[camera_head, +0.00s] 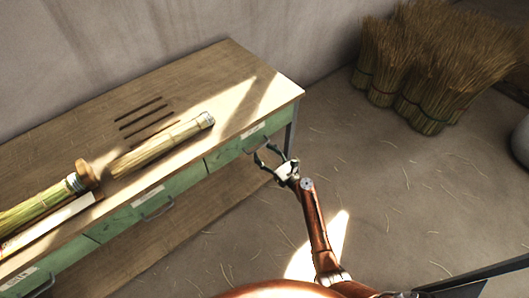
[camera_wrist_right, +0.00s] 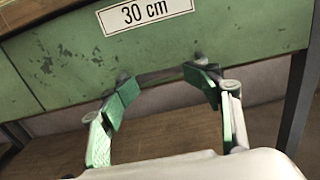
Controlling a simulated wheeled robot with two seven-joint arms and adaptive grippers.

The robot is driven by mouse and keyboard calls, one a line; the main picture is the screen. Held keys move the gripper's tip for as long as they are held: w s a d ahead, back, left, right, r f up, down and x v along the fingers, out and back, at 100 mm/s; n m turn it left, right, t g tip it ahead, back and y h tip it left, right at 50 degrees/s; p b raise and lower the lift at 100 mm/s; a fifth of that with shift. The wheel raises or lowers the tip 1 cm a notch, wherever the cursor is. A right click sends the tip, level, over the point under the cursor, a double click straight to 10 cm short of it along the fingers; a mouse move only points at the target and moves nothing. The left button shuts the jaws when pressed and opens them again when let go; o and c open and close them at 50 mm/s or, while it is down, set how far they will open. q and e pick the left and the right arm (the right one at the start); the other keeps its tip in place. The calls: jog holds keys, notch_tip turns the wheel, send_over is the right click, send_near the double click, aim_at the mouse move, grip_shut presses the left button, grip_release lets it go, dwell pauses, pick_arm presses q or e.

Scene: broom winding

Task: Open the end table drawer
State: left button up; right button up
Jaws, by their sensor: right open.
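The green end drawer (camera_head: 232,152) is at the right end of the long wooden workbench (camera_head: 75,125). It looks shut, flush with the bench front. In the right wrist view the drawer front (camera_wrist_right: 235,38) carries a white "30 cm" label (camera_wrist_right: 145,14). A dark handle (camera_wrist_right: 160,75) shows below the label. My right gripper (camera_head: 264,151) is at the front of this drawer, by the handle. In the wrist view its green-padded fingers (camera_wrist_right: 158,84) are spread, one toward each end of the handle. I cannot tell whether they touch it. My left gripper is out of view.
Other green drawers with handles (camera_head: 157,209) run to the left. Straw bundles (camera_head: 165,143) and several dark rods (camera_head: 145,118) lie on the bench top. A lower wooden shelf (camera_head: 170,238) sits beneath. Sheaves of straw (camera_head: 430,70) stand at the back right. The floor right of the bench is mostly clear.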

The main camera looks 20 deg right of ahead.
jog(key=o, duration=1.2)
jog(key=v, duration=1.2)
